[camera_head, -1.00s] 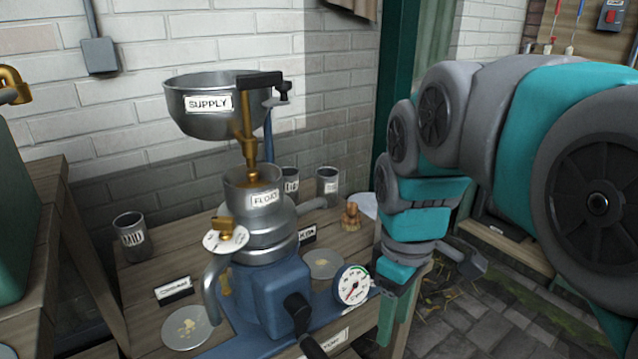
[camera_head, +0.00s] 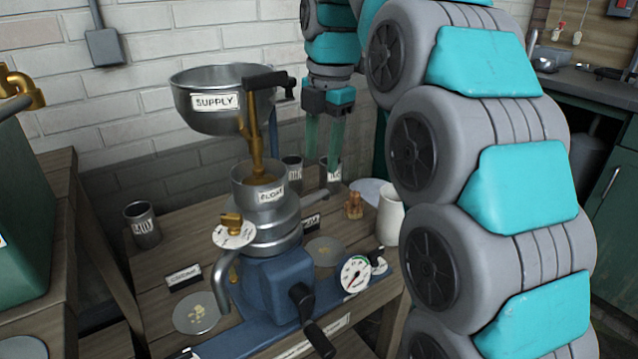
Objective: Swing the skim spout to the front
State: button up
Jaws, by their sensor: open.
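The separator (camera_head: 277,280) is a blue-based machine with grey metal bowls and a cup (camera_head: 257,190) on top, labelled FLOAT. One grey spout (camera_head: 315,200) sticks out from its right side toward the back right; another grey spout (camera_head: 226,283) curves down at its left front. I cannot tell for sure from the labels which is the skim spout. My gripper (camera_head: 325,160) points down with its two green fingers apart and empty. In the picture it is above the outer end of the right-hand spout, in front of two cups; I cannot tell its depth exactly.
The SUPPLY bowl (camera_head: 222,105) with its brass tap hangs left of my gripper. Grey cups (camera_head: 292,170) stand behind, with wooden pieces (camera_head: 354,206) and a white jug (camera_head: 391,217) to the right. A gauge (camera_head: 355,274) and crank (camera_head: 312,320) are in front.

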aim_at(318, 192)
jog(key=shift+w+a+f+p, duration=0.15)
jog(key=shift+f, duration=1.8)
jog(key=shift+w+a+f+p, duration=0.1)
jog(key=shift+f+p, duration=0.05)
jog(key=shift+f, duration=1.75)
grip_shut()
